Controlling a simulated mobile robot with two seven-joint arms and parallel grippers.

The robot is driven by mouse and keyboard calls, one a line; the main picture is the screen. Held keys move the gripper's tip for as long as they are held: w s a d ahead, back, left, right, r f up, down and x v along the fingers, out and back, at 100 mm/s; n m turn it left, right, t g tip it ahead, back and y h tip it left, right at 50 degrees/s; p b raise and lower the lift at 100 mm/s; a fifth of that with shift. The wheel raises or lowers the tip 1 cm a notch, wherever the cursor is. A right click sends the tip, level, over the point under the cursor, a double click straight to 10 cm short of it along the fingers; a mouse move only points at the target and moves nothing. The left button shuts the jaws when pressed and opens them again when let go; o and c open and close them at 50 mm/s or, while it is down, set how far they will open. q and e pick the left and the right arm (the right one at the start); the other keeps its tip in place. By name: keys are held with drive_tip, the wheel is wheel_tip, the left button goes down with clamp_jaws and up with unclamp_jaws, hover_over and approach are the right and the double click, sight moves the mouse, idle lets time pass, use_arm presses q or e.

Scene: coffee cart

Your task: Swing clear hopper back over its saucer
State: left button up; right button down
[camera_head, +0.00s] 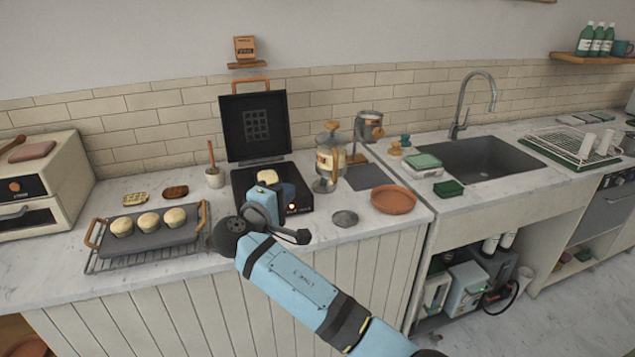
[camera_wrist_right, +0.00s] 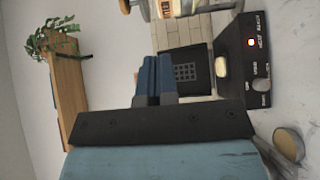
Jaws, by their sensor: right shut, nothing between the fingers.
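The hopper is not above the saucer. My right gripper (camera_head: 287,190) is shut and empty over the front of the black press, left of the hopper and apart from it. Its dark blue fingers show together in the right wrist view (camera_wrist_right: 154,78). My left gripper is in neither view.
A glass jar with a wooden handle (camera_head: 328,160) stands between my right gripper and the hopper. The open black press (camera_head: 256,128) holds a bun. A grey round lid (camera_head: 345,218) lies in front. A tray of buns (camera_head: 150,239) is at left; the sink (camera_head: 485,157) is at right.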

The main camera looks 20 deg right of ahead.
drive_tip(key=p+x, duration=0.1)
drive_tip(key=x, duration=0.3)
drive_tip(key=s+d+p+x, duration=0.1)
drive_tip(key=x, duration=0.3)
drive_tip(key=s+d+p+x, duration=0.1)
drive_tip(key=x, duration=0.3)
drive_tip(key=shift+w+d+f, duration=0.15)
drive_tip(key=shift+w+d, duration=0.05)
drive_tip(key=shift+d, duration=0.1)
drive_tip(key=s+d+n+t+y+p, duration=0.1)
drive_tip(key=d+y, duration=0.1)
drive_tip(key=d, duration=0.6)
drive_tip(key=shift+s+n+t, duration=0.2)
drive_tip(key=shift+n+t, duration=0.1)
drive_tip(key=shift+d, duration=0.15)
